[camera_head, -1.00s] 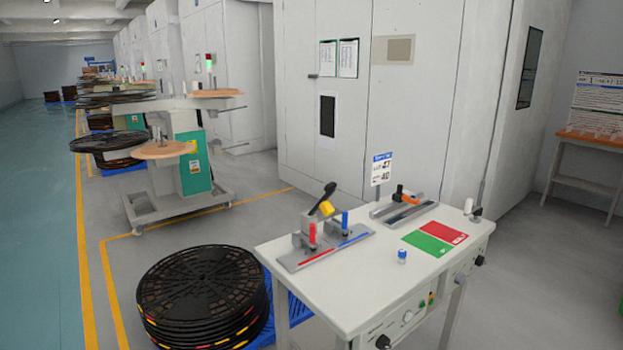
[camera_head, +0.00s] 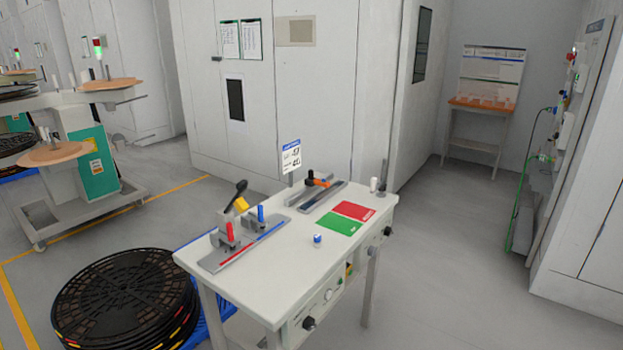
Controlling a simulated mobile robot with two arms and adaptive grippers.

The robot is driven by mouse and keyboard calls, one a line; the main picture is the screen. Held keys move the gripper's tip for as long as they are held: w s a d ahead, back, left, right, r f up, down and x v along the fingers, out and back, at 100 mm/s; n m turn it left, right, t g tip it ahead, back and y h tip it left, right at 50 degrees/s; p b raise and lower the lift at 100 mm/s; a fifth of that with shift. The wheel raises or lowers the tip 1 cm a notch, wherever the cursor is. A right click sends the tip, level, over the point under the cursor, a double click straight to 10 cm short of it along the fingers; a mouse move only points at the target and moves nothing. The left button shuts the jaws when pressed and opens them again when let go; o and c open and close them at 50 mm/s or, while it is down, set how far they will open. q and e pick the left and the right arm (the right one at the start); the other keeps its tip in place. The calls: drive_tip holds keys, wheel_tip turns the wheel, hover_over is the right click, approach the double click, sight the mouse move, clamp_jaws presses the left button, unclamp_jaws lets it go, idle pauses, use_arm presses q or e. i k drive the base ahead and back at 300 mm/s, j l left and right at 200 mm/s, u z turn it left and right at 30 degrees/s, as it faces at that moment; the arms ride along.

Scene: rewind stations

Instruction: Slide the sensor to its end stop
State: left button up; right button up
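On the white workstation table (camera_head: 285,250) two metal fixtures are fixed. The rear one is a grey rail (camera_head: 322,198) carrying a small orange and black part (camera_head: 319,181), possibly the sensor; it sits near the middle of the rail. The front fixture is a metal plate (camera_head: 252,246) with red and blue strips, red and blue upright pieces, a yellow piece and a black-knobbed lever (camera_head: 240,187) standing up. The end stop is too small to make out. Neither of my grippers is in view.
A green and red mat (camera_head: 345,220) and a small blue-and-white cylinder (camera_head: 318,240) are on the table. Stacked black reels (camera_head: 125,300) stand at its left. A reel stand (camera_head: 85,160) is farther left, and cabinets (camera_head: 290,90) behind. Floor right of the table (camera_head: 455,270) is clear.

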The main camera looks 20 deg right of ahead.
sight(310, 181)
drive_tip(key=i+l+u, duration=0.3)
drive_tip(key=l, duration=0.35)
drive_tip(key=i+l+u, duration=0.15)
drive_tip(key=l, duration=0.2)
drive_tip(key=i+l+u, duration=0.15)
drive_tip(key=l, duration=0.25)
